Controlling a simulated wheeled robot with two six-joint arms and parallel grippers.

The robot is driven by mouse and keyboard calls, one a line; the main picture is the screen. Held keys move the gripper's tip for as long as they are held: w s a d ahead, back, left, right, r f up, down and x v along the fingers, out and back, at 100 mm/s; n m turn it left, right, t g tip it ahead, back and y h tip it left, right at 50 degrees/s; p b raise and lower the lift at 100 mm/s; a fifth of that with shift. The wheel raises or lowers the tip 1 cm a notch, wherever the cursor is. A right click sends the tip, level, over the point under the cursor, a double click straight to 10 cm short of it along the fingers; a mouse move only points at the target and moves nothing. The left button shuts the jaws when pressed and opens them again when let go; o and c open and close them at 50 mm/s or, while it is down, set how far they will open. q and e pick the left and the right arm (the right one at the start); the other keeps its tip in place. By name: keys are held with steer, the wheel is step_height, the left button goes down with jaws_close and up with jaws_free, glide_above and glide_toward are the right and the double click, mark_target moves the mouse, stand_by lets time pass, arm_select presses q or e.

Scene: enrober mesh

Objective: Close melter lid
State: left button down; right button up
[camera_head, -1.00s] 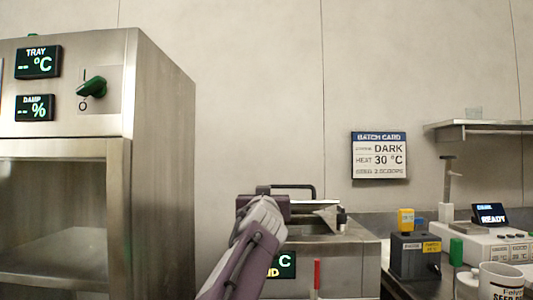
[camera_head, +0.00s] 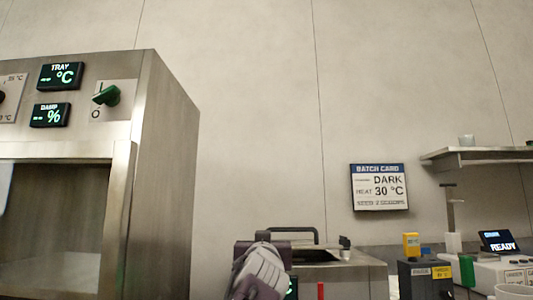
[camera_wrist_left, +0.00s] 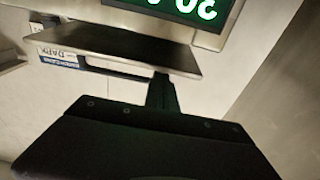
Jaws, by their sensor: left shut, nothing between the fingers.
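The melter is a steel box (camera_head: 345,280) at the lower middle of the head view. A black arched handle (camera_head: 292,230) shows at its top; a dark strip lies below the handle. I cannot tell how far open the lid is. My left gripper (camera_head: 262,242) is at the melter's left front side, just in front of the handle; its fingertips are hidden there. In the left wrist view its narrow dark fingers (camera_wrist_left: 163,95) are shut and empty, near a flat steel plate (camera_wrist_left: 125,48) that may be the lid. My right gripper is not in view.
A tall steel cabinet (camera_head: 165,160) with displays stands at the left. A batch card (camera_head: 379,187) hangs on the wall. At the right are a dark box (camera_head: 425,280), a white device with a READY screen (camera_head: 497,241) and a shelf (camera_head: 480,155). A green display (camera_wrist_left: 180,8) shows in the wrist view.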

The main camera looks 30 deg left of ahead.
arm_select(q)
step_height(320, 180, up, 4)
steer(key=p, duration=0.4)
steer(key=f+b+v, duration=0.1)
steer(key=b+v, duration=0.2)
steer(key=v, duration=0.6)
steer(key=shift+f, duration=0.45)
